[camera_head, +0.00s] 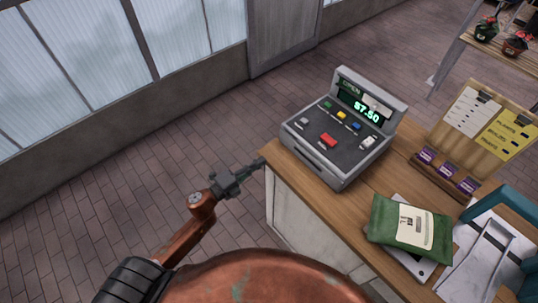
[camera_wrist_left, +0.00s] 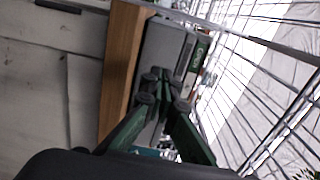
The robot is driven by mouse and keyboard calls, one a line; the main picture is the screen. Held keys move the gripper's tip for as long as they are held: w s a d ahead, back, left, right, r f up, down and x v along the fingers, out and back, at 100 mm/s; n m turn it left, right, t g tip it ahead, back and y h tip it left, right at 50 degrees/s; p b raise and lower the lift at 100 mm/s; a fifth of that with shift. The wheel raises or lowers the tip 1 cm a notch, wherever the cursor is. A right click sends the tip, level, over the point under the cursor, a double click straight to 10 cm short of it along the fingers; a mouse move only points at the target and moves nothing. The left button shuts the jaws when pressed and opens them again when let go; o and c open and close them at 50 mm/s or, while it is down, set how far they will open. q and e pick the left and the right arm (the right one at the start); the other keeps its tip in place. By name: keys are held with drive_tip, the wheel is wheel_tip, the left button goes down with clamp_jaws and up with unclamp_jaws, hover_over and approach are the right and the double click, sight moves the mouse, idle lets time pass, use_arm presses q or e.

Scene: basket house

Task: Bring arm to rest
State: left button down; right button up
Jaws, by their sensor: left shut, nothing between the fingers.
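My left gripper (camera_head: 254,164) comes in from the left in the head view, on a rusty brown arm. It is shut and empty, with its tip close to the counter's left corner. I cannot tell whether it touches the counter. In the left wrist view its green fingers (camera_wrist_left: 160,92) come together in front of the counter edge and the register. My right gripper is not in view.
A shelf with small pots (camera_head: 486,30) stands at the top right. The brick floor (camera_head: 120,190) left of the counter is clear.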

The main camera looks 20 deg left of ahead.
use_arm(q)
drive_tip(key=shift+v, duration=1.2)
drive_tip(key=a+f+n+g+y, duration=0.1)
drive_tip(key=a+f+n+y, duration=0.25)
drive_tip(key=f, duration=0.65)
drive_tip(key=a+f+n+y, duration=0.2)
drive_tip(key=a+f+n, duration=0.25)
drive_tip(key=f, duration=0.45)
drive_tip(key=s+a+f+n+g+y, duration=0.1)
drive_tip(key=s+a+f+n+g, duration=0.15)
drive_tip(key=s+f, duration=0.6)
drive_tip(key=s+a+f+n+g+y, duration=0.2)
drive_tip(key=s+a+f+n, duration=0.15)
drive_tip(key=f, duration=1.05)
drive_tip(key=s+d+f+n+g, duration=0.1)
drive_tip(key=s+f+n+g, duration=0.4)
drive_tip(key=s+f, duration=1.15)
drive_tip(key=s+d+f+n+g, duration=0.1)
drive_tip(key=s+d+f+g, duration=0.1)
drive_tip(key=s, duration=0.8)
drive_tip(key=s+d+f+n+g, duration=0.2)
drive_tip(key=s+d+f, duration=0.1)
drive_tip(key=s, duration=0.8)
drive_tip(key=shift+f, duration=0.35)
